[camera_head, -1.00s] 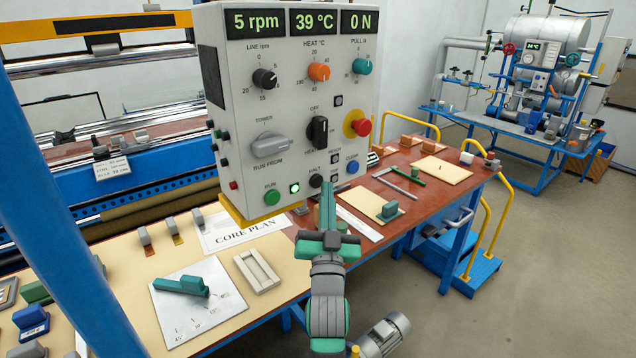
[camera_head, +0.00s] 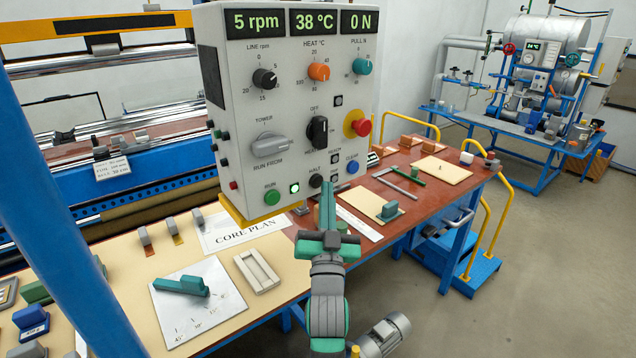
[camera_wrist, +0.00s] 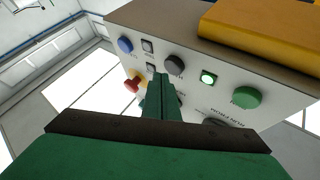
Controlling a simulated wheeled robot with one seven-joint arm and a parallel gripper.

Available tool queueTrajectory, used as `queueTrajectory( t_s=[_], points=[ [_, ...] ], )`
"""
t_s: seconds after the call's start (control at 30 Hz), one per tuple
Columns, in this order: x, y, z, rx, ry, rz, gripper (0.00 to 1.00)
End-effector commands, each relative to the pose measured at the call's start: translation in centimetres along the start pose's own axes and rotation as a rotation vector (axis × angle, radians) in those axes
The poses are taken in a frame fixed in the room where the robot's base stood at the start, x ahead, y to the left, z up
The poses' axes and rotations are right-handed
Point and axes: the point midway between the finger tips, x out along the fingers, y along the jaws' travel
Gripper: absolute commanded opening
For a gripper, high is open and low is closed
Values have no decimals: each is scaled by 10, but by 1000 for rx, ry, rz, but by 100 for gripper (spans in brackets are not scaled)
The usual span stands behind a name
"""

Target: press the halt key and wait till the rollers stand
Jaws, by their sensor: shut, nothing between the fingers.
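The halt key (camera_head: 316,181) is a dark round button low on the grey control box (camera_head: 290,110). It also shows in the wrist view (camera_wrist: 174,64), just beyond my fingertips. My gripper (camera_head: 328,188) is shut and empty, its green fingers pointing up at the box just right of the key. In the wrist view my fingertips (camera_wrist: 160,80) lie beside the key; I cannot tell whether they touch it. The display (camera_head: 255,23) reads 5 rpm, with 38 °C and 0 N beside it. The shiny rollers (camera_head: 100,65) are at the back left.
A lit lamp (camera_head: 294,188) and the green run key (camera_head: 271,197) sit left of the halt key. The blue clear key (camera_head: 352,167) and red emergency knob (camera_head: 360,126) are to the right. The bench (camera_head: 280,285) below carries a white card and several small parts.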

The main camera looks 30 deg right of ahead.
Motion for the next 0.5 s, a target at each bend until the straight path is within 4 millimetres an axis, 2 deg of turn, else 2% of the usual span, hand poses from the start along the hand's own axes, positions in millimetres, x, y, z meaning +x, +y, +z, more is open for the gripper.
queueTrajectory(
  t_s=[0.5],
  points=[
    [6,-4,4,0,0,0,0]
  ],
)
